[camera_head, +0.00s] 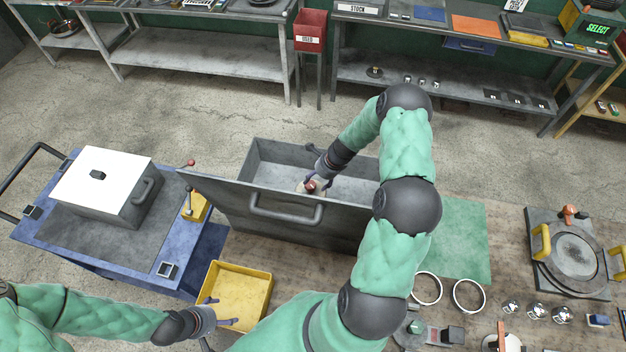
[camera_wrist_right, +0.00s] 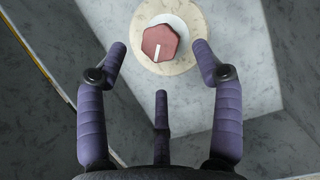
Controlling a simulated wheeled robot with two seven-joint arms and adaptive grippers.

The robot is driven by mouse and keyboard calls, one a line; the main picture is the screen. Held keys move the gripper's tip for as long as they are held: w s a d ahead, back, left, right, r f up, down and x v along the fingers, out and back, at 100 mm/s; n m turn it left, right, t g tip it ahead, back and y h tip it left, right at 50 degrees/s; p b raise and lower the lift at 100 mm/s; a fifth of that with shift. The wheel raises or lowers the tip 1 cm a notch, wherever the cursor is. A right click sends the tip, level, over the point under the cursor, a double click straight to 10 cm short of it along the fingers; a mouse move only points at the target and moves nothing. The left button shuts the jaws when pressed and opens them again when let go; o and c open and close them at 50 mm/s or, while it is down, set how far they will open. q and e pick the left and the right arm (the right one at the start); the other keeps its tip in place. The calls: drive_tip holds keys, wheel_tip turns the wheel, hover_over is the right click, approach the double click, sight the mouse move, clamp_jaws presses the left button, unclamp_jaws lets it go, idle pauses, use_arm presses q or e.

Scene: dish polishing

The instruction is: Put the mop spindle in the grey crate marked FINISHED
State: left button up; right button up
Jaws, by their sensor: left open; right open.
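The mop spindle (camera_wrist_right: 160,43), a pale round disc with a red faceted knob, lies flat on a grey floor in the right wrist view. In the head view it (camera_head: 309,188) shows inside the large grey crate (camera_head: 285,209), near its front wall. No FINISHED mark is readable on the crate. My right gripper (camera_wrist_right: 160,54) is open above the spindle, its fingers apart on either side and not closed on it. My left gripper (camera_head: 224,311) is open and empty over the yellow tray.
The yellow tray (camera_head: 262,291) stands in front of the crate. A blue cart (camera_head: 90,262) with a white-lidded grey box (camera_head: 105,175) is at left. A green mat (camera_head: 465,240), two rings (camera_head: 469,296) and a round plate fixture (camera_head: 572,252) are at right. A red bin (camera_head: 311,30) stands behind.

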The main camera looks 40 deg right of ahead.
drive_tip(key=v, duration=0.6)
idle(1.1)
